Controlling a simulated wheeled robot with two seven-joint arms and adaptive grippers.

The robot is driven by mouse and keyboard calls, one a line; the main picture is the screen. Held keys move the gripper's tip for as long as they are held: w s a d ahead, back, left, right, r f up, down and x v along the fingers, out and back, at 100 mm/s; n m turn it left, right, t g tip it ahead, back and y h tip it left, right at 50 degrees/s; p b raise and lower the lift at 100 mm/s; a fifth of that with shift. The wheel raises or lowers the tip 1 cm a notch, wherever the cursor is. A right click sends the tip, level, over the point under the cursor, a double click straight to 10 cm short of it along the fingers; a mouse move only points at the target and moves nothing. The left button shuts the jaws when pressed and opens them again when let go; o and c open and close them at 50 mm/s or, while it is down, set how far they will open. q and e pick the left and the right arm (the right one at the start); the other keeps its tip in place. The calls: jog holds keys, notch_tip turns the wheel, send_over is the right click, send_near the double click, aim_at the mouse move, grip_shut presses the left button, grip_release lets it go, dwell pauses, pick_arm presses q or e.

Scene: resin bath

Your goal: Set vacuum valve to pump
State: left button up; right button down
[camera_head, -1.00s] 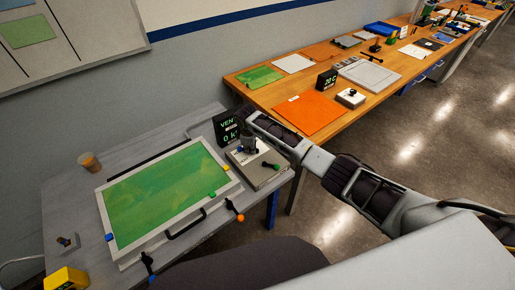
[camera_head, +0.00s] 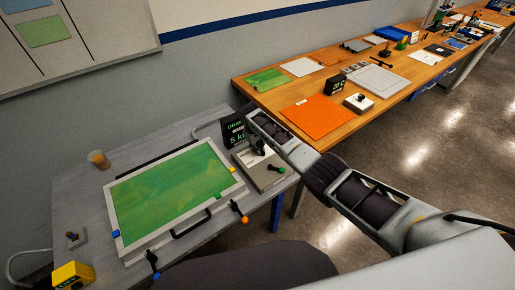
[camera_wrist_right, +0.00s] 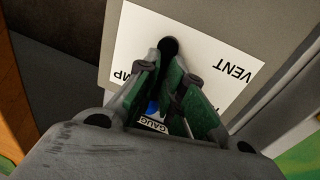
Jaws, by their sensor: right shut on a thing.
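The grey valve box (camera_head: 268,179) stands on the grey bench, right of the framed green panel (camera_head: 170,190). My right gripper (camera_wrist_right: 170,78) is over the box, shut on the black valve handle (camera_wrist_right: 168,46); its fingers hide most of the handle. The white label (camera_wrist_right: 133,40) under it reads VENT on the right of the wrist view and a partly covered "MP" on the left. Behind the box, a dark display (camera_head: 235,131) shows green text, with a 5 in its lower line; the upper word is unclear. My left gripper is out of view.
An orange-ended clamp (camera_head: 240,212) sits at the panel's edge. A cup (camera_head: 98,159) and a yellow device (camera_head: 72,275) are to the left. A wooden bench (camera_head: 300,82) lies behind.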

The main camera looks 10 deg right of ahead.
jog(key=shift+f+m, duration=0.1)
jog(key=shift+m, duration=0.4)
jog(key=c, duration=1.5)
grip_release()
jog(key=shift+d, duration=0.1)
jog(key=shift+r, duration=0.25)
jog(key=shift+s+a+r, duration=0.15)
jog(key=shift+a+r, duration=0.2)
jog(key=shift+r, duration=1.55)
jog(key=shift+s+a+r, duration=0.1)
jog(key=shift+a+r, duration=0.3)
jog(key=shift+r, duration=1.5)
jog(key=shift+s+a+r, duration=0.15)
jog(key=shift+a+r, duration=0.2)
jog(key=shift+r, duration=1.55)
jog(key=shift+f, duration=0.1)
